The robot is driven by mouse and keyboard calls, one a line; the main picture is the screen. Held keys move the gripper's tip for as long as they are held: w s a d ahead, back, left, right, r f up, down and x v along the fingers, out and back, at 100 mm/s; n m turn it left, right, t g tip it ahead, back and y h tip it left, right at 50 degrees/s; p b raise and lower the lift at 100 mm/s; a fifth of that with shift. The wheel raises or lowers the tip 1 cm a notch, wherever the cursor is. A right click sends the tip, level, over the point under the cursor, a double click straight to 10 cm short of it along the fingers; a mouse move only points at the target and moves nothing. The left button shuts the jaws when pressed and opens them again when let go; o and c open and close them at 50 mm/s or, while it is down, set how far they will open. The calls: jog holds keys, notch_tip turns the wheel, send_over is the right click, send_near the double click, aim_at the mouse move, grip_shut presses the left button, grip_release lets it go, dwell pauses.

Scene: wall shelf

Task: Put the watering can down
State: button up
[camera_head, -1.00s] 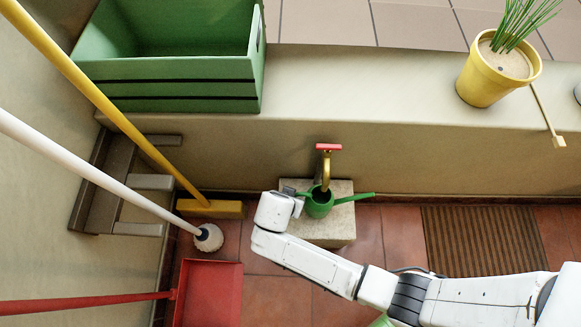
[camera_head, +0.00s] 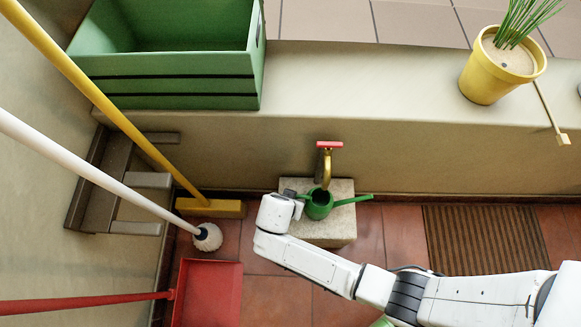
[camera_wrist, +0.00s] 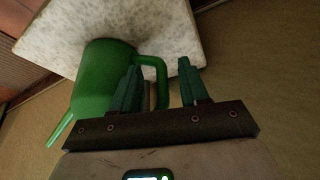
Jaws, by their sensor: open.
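The green watering can (camera_head: 319,204) stands on a pale stone block (camera_head: 328,232) below a brass tap with a red handle (camera_head: 328,145). Its spout points right in the head view. In the wrist view the can (camera_wrist: 98,82) shows with its handle on the right, over the speckled block (camera_wrist: 60,35). My gripper (camera_head: 291,194) is at the handle side of the can. In the wrist view my gripper (camera_wrist: 160,80) is open, and its two dark green fingers stand on either side of the handle's outer part. I cannot tell whether they touch the handle.
A green crate (camera_head: 170,82) and a yellow plant pot (camera_head: 492,70) stand on the ledge above. A yellow broom (camera_head: 211,208), a white brush (camera_head: 208,238) and a red dustpan (camera_head: 208,295) are at the left. A brown slatted mat (camera_head: 485,240) lies on the floor at the right.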

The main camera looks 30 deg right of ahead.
jog(key=shift+r, duration=0.1)
jog(key=p+v, duration=0.4)
jog(key=v, duration=0.8)
jog(key=s+d+r+n+y, duration=0.2)
jog(key=s+d+r+n, duration=0.3)
jog(key=d, duration=0.3)
jog(key=s+d+r+n+g+y, duration=0.1)
jog(key=s+d+r+n, duration=0.4)
jog(key=s+d+r, duration=0.1)
jog(key=shift+s+d+r+y, duration=0.25)
jog(key=shift+d+r+y, duration=0.15)
jog(key=shift+d+r, duration=0.55)
